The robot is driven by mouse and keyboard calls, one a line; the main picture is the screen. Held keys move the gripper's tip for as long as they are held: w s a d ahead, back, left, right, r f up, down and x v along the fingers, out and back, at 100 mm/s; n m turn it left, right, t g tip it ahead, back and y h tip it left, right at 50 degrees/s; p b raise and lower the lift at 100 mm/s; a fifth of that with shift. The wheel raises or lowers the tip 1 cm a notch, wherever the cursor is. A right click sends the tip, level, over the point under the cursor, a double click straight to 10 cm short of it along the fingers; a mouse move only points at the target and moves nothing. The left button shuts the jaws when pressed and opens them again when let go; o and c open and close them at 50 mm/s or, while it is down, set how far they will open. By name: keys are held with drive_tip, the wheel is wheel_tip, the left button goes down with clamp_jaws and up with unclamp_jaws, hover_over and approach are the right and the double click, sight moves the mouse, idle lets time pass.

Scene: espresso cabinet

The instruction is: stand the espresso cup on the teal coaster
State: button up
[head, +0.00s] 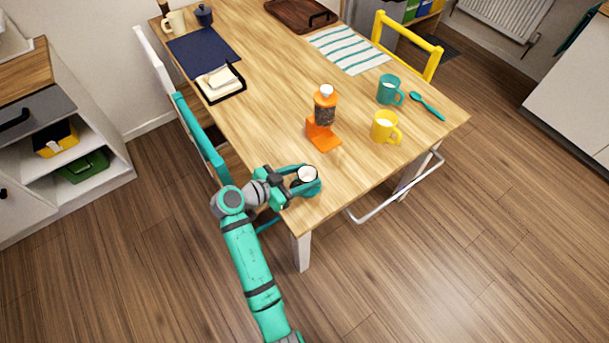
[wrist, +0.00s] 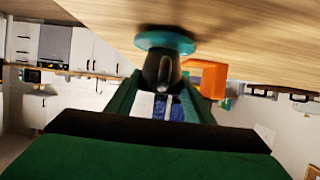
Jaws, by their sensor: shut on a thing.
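The espresso cup (head: 307,174) is at the table's near corner in the head view, its pale round opening facing up. In the wrist view, where the table is at the top of the picture, the cup (wrist: 153,72) shows as a dark grey body. My gripper (head: 297,181) is shut on the cup from the left. The teal coaster (wrist: 180,42) is a flat disc at the cup's base in the wrist view. The cup looks upright over it. I cannot tell whether its base touches the coaster. In the head view, cup and gripper hide much of that spot.
An orange stand with a dark-filled bottle (head: 325,108) is behind the cup. A yellow mug (head: 385,127), a teal mug (head: 388,90) and a teal spoon (head: 427,106) lie to the right. A black napkin tray (head: 220,84) is at the back left. Bare wood surrounds the near corner.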

drive_tip(key=shift+f, duration=0.1)
drive_tip(key=o, duration=1.1)
drive_tip(key=v, duration=1.2)
